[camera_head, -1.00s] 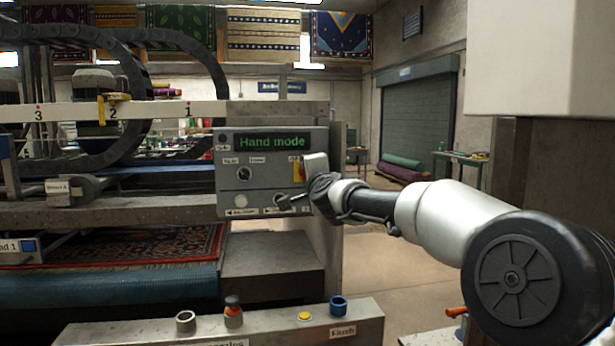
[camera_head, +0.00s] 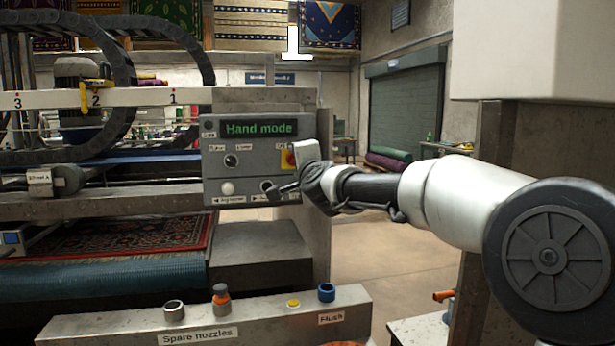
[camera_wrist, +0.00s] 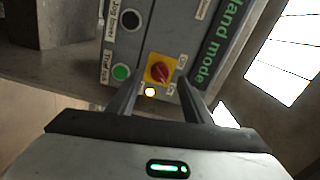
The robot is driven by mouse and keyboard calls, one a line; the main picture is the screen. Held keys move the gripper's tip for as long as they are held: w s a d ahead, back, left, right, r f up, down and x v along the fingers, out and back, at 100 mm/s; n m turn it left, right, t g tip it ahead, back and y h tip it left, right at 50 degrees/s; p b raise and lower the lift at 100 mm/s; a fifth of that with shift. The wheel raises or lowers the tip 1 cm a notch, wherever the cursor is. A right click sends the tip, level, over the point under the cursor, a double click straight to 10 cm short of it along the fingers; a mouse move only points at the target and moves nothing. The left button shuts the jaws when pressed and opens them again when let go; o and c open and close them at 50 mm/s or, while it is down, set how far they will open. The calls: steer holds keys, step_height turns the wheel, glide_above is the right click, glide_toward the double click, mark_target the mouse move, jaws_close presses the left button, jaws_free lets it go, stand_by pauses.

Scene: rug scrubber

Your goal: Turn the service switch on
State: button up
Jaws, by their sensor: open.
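The control panel (camera_head: 215,175) faces me at the centre-left, with a green "Hand mode" display (camera_head: 259,128). A red knob on a yellow plate (camera_head: 288,158) sits at its right side, partly behind my gripper (camera_head: 280,190). It looks like the service switch; its labels are too small to read. In the wrist view the red knob (camera_wrist: 160,71) points at a slant and lies ahead of my open gripper (camera_wrist: 158,92), between the two fingers in the picture. I see no contact with it. Nothing is held.
Below the panel is a ledge (camera_head: 205,325) with spare nozzles. Open floor (camera_head: 390,260) lies to the right.

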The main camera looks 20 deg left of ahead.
steer(key=v, duration=1.4)
steer(key=shift+f, duration=0.1)
